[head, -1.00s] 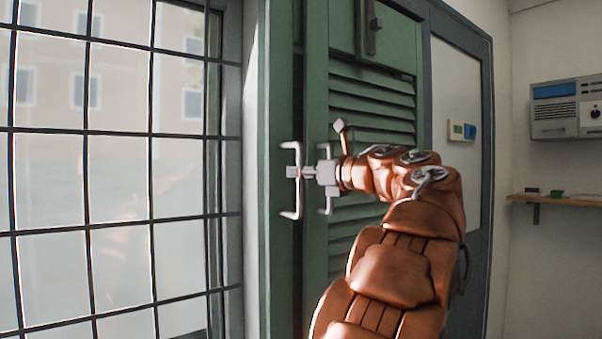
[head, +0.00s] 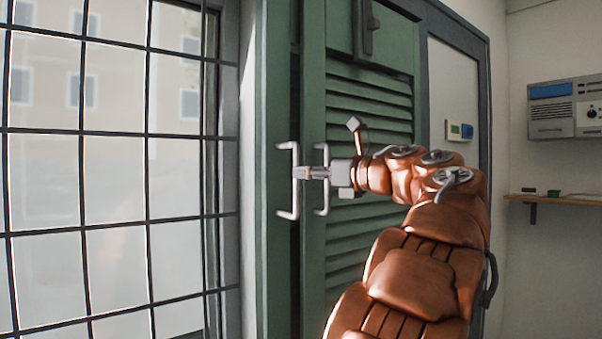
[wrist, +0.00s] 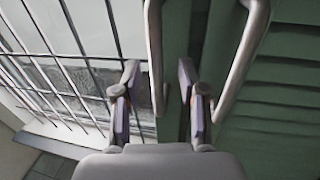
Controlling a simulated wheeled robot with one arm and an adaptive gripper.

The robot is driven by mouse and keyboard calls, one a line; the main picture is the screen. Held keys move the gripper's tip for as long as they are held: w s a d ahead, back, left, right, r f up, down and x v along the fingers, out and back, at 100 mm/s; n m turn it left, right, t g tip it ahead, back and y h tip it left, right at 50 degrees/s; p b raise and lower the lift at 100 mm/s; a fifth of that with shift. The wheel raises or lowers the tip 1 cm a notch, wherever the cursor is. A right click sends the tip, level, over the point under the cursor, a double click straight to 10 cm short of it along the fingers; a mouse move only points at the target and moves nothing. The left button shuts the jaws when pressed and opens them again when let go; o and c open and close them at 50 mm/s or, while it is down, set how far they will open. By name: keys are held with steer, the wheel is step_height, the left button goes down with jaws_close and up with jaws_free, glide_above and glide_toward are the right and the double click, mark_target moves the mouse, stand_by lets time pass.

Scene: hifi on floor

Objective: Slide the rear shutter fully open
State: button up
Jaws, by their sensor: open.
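Two green shutter panels stand side by side: a narrow visible strip of the left panel (head: 274,110) and the louvred right panel (head: 365,115). A dark gap shows between them. I cannot tell for sure which one is the rear shutter. The left panel has a pale U-shaped handle (head: 285,210); the right panel has a similar handle (head: 322,205). My gripper (head: 300,172) is level with the handles, its fingers crossing in front of the right handle towards the left one. In the wrist view my gripper (wrist: 160,75) is open, with the left handle's bar (wrist: 155,60) appearing between its fingers.
A barred window (head: 110,180) is on the left. A dark latch (head: 367,28) sits high on the right panel. Beyond the shutter frame are a small wall panel (head: 459,131), a grey wall unit (head: 565,108) and a wooden shelf (head: 575,200).

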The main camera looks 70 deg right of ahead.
steer(key=v, duration=0.8)
steer(key=shift+s, duration=0.25)
steer(key=shift+a+r, duration=0.1)
